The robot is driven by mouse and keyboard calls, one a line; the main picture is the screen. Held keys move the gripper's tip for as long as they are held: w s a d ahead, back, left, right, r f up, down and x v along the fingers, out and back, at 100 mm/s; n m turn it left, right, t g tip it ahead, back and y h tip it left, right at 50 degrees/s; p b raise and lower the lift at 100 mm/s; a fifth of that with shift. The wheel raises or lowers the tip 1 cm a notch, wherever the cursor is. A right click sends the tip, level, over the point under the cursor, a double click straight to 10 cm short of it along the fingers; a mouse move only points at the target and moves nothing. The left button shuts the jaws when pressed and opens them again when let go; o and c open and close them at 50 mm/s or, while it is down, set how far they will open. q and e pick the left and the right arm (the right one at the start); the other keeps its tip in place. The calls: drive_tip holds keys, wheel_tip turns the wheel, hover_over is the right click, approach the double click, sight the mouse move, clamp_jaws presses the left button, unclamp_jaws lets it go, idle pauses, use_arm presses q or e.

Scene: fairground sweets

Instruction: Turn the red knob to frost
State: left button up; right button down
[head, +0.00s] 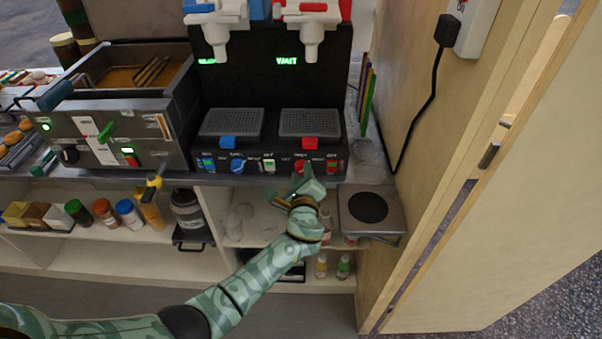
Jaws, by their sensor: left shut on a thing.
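The slush machine (270,150) stands at the back of the counter, with a row of small controls along its lower front. The red knob (300,166) sits on the right half of that front, partly hidden by my left gripper. My left arm reaches in from the lower left, and my left gripper (302,176) is at the red knob, shut on it. The knob's pointer and the labels around it are too small and covered to read. A green display above the right side reads "WAIT". My right gripper is not in view.
A blue knob (237,166) and a lit green switch (269,165) sit left of the red knob. A fryer (110,125) stands at the left. A hot plate (370,208) lies close to my wrist on the right, before a wooden wall (430,170).

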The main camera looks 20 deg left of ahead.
use_arm(q)
drive_tip(key=shift+d+f+m, duration=0.1)
drive_tip(key=shift+f+m, duration=0.05)
drive_tip(key=shift+m, duration=0.55)
drive_tip(key=o, duration=1)
drive_tip(key=p+v, duration=0.3)
drive_tip(key=v, duration=1.3)
drive_tip(key=shift+s+d, duration=0.15)
drive_tip(key=shift+s, duration=0.05)
